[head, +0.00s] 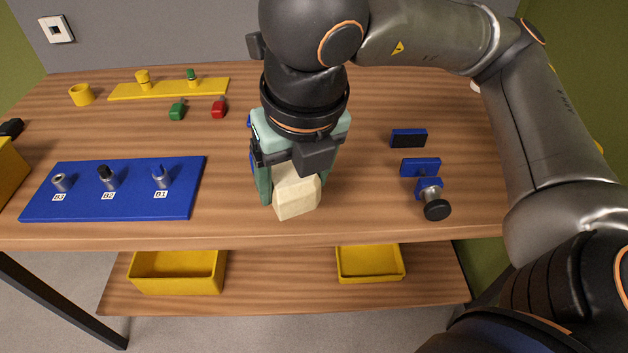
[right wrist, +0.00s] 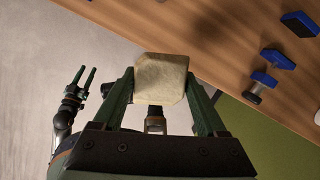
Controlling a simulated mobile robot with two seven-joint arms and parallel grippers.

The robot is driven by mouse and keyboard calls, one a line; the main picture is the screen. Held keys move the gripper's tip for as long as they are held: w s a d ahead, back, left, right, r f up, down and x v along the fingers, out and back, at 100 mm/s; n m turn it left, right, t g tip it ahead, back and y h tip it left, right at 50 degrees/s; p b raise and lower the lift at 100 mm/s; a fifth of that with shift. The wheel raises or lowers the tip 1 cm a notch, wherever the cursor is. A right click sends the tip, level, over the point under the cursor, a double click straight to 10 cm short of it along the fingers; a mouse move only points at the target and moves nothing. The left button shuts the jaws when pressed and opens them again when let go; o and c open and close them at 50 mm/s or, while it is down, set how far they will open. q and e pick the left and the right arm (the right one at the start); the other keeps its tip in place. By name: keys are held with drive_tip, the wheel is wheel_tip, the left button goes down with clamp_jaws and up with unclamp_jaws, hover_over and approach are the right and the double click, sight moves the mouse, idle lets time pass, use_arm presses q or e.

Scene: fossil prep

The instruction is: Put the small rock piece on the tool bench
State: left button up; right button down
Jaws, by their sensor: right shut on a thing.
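The small rock piece (head: 297,200) is a pale cream, faceted block. My right gripper (head: 291,182) is shut on it, and in the head view it appears over the front part of the wooden tool bench (head: 350,220). In the right wrist view the rock piece (right wrist: 161,80) sits between the two green fingers of my right gripper (right wrist: 160,90), with the bench edge and grey floor behind it. I cannot tell its exact height above the bench. My left gripper (right wrist: 84,82) shows small in the right wrist view, its two thin fingers apart and empty.
A blue board (head: 130,207) with upright holders labelled B1, B2 and B3 lies left. Several blue pieces (head: 420,167) and a black-knobbed part (head: 436,208) lie right. A yellow strip (head: 170,91) is at the back. Yellow trays (head: 178,285) stand on the lower shelf. The bench's front middle is clear.

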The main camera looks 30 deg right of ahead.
drive_tip(key=w+d+f, duration=0.6)
drive_tip(key=f, duration=0.1)
drive_tip(key=shift+d, duration=0.4)
drive_tip(key=shift+w+d+f, duration=0.3)
drive_tip(key=shift+f, duration=0.15)
drive_tip(key=shift+x, duration=1.15)
drive_tip(key=shift+s+f, duration=0.15)
drive_tip(key=shift+f, duration=0.45)
drive_tip(key=shift+f, duration=0.2)
unclamp_jaws()
